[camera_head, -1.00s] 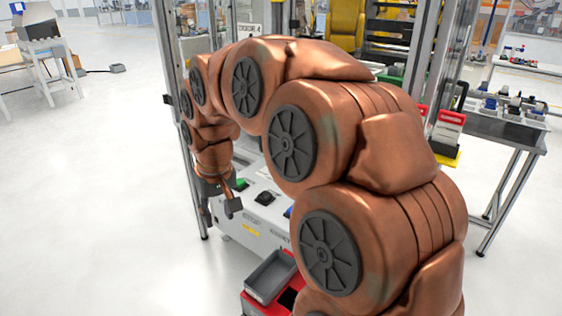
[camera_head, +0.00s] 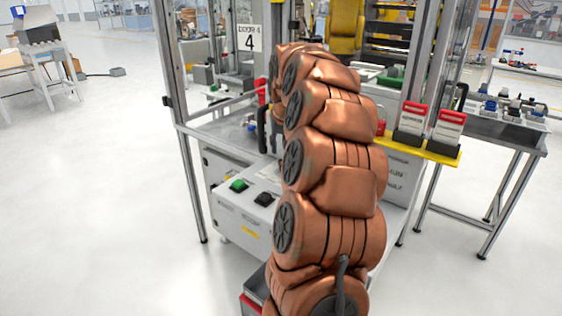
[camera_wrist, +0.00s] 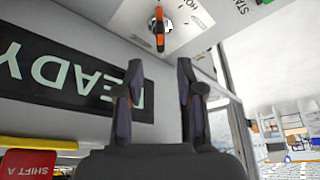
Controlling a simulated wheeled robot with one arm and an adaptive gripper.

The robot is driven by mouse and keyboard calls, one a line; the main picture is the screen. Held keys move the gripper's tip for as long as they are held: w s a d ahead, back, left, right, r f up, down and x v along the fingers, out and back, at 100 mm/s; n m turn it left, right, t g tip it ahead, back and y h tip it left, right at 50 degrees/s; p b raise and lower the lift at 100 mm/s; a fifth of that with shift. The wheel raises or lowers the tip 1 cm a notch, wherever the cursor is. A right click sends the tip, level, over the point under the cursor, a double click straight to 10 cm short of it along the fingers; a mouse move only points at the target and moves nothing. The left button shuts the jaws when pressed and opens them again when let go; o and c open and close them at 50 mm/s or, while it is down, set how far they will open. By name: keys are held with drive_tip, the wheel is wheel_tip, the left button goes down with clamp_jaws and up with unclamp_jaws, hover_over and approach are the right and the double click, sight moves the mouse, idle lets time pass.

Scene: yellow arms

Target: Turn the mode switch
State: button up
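In the wrist view a switch (camera_wrist: 160,34) with an orange and black lever shows at the top, on a light panel (camera_wrist: 190,14) with printed labels. I take this as the mode switch. My gripper (camera_wrist: 158,64) has its two dark fingers apart with a clear gap between them. The switch appears beyond the fingertips, roughly in line with the gap and apart from them. In the head view my arm hides the switch and I cannot make out my gripper.
A dark sign reading READY (camera_wrist: 60,82) appears upside down left of the fingers. In the head view, a control box (camera_head: 240,205) with green and black buttons stands left of my arm. Red-and-white card holders (camera_head: 412,118) sit on a yellow shelf (camera_head: 430,153) at right.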

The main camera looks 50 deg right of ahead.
sight(281, 162)
drive_tip(key=p+x, duration=0.2)
drive_tip(key=x, duration=0.5)
drive_tip(key=shift+f, duration=0.25)
drive_tip(key=shift+c, duration=0.2)
clamp_jaws()
